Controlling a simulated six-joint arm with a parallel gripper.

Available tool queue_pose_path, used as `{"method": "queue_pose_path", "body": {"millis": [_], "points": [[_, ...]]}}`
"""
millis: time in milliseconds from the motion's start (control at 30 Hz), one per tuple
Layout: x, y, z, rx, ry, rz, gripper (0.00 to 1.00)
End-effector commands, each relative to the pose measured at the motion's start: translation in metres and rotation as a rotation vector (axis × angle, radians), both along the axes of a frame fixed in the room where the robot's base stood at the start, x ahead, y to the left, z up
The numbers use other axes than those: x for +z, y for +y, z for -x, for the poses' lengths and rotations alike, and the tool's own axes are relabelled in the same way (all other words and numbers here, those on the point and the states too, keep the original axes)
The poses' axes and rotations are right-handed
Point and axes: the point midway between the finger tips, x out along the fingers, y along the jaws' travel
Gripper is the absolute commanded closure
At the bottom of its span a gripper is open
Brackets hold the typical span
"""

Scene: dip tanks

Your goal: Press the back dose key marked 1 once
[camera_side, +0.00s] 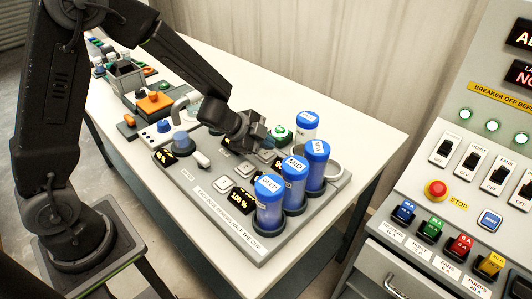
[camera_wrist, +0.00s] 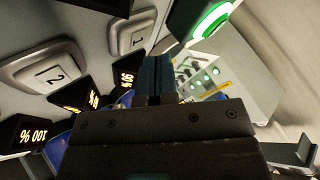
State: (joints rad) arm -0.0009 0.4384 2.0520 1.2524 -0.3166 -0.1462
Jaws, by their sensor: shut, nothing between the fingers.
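In the wrist view, a light grey key marked 1 (camera_wrist: 131,35) sits on the panel, above and left of my fingertips. A similar key marked 2 (camera_wrist: 52,72) is farther left. My gripper (camera_wrist: 154,68) is shut and empty, its fingers together and apart from the key in the picture; I cannot tell its exact height above the panel. In the side view my gripper (camera_side: 254,141) is over the back part of the grey panel (camera_side: 183,205), and it seems to hide part of the back keys. Paler keys (camera_side: 245,169) show in front of it.
A lit green button (camera_wrist: 210,20) is beside the key; it also shows in the side view (camera_side: 279,132). Several blue-capped cylinders (camera_side: 316,160) stand to the right of my gripper.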

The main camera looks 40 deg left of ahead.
Motion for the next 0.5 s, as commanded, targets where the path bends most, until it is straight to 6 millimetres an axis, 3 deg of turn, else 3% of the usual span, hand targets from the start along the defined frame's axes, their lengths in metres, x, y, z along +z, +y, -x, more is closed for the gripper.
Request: {"method": "queue_pose_path", "body": {"millis": [500], "points": [[-0.0063, 0.0002, 0.0003, 0.001, 0.002, 0.001, 1.0]]}}
